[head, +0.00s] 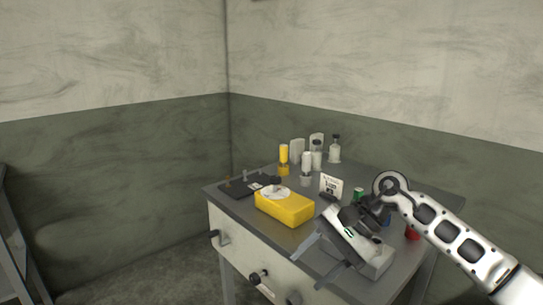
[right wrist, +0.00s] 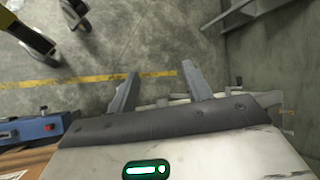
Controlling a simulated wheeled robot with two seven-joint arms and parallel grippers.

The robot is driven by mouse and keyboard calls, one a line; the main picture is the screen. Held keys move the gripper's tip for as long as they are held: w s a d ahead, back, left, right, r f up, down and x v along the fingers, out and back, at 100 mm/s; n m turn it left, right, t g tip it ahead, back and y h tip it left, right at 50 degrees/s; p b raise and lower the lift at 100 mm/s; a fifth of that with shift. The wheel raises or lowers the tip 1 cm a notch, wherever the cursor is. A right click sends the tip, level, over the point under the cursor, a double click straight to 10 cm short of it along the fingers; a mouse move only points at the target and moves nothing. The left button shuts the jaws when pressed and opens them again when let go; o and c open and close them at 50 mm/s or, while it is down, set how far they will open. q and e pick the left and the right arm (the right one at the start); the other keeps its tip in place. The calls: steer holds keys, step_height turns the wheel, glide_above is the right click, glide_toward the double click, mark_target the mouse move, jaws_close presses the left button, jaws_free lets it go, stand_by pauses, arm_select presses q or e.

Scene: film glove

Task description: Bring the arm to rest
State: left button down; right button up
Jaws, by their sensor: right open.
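My right arm (head: 450,236) reaches in from the right of the head view, over the right part of the grey table. My right gripper (head: 317,260) is near the table's front edge, its two fingers pointing to the left. In the right wrist view the gripper (right wrist: 158,84) has its fingers spread, with nothing between them and floor beyond. My left gripper is not in view.
A red item (head: 412,233) is near my arm.

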steer(key=s+a+m+t+y, duration=0.6)
steer(key=a+m+y, duration=0.45)
steer(key=m, duration=0.85)
steer(key=s+d+f+m+t+h, duration=0.1)
steer(key=d+f+m+t+h, duration=0.5)
steer(key=m, duration=1)
steer(key=s+d+f+m+t+h, duration=0.2)
steer(key=d+f+m+t+h, duration=0.45)
steer(key=m, duration=0.95)
steer(key=s+d+f+m+g+h, duration=0.3)
steer(key=s+d+f+m+g, duration=0.2)
steer(key=s+f+m, duration=0.6)
steer(key=shift+s+f+m+g+h, duration=0.35)
steer(key=shift+s+f+g, duration=0.3)
steer(key=shift+g, duration=0.3)
